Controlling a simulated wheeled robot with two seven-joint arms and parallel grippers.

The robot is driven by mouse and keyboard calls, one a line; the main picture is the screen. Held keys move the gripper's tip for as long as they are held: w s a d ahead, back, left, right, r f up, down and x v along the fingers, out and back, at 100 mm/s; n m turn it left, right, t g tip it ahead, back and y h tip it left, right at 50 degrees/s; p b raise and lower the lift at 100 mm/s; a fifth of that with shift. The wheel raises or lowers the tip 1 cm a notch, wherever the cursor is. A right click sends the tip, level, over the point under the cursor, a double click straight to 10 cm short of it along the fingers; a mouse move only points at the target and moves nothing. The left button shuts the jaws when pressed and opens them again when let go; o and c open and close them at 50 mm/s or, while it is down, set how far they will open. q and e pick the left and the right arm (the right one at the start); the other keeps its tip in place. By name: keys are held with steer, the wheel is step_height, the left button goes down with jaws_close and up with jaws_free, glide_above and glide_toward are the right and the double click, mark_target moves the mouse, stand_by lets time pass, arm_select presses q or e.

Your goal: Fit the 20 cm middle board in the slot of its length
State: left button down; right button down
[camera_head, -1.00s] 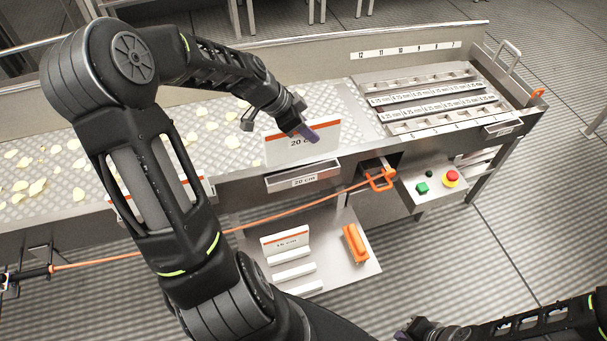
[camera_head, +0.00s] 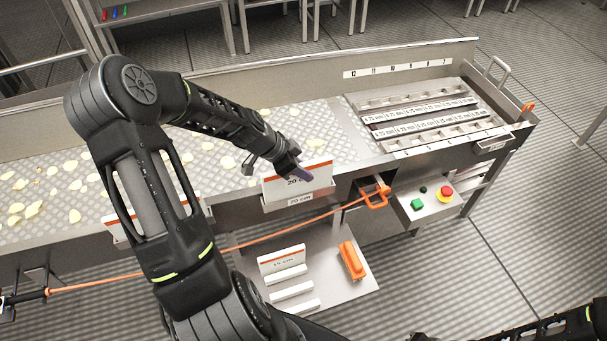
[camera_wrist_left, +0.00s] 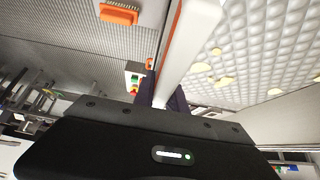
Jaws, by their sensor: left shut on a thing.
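The white 20 cm middle board (camera_head: 318,172), with an orange stripe along its top, stands upright at the front edge of the conveyor. My left gripper (camera_head: 296,174) is shut on its upper part; in the left wrist view the board (camera_wrist_left: 188,45) runs away between the fingers (camera_wrist_left: 163,95). The slot labelled 20 cm (camera_head: 300,201) is directly under the board. The board's lower edge is hidden behind the slot's front plate, so I cannot tell how deep it sits. Only a sliver of my right gripper (camera_head: 425,337) shows at the bottom edge.
A lower shelf (camera_head: 335,277) holds a shorter labelled board (camera_head: 281,260), white strips and an orange block (camera_head: 351,261). An orange handle (camera_head: 376,196) and a button box (camera_head: 430,204) are to the right. Chips lie on the dimpled conveyor (camera_head: 330,125).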

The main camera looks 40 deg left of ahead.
arm_select(q)
step_height(320, 180, down, 2)
steer(key=shift+f, duration=0.15)
steer(key=c, duration=1.4)
jaws_free()
steer(key=shift+o, duration=0.2)
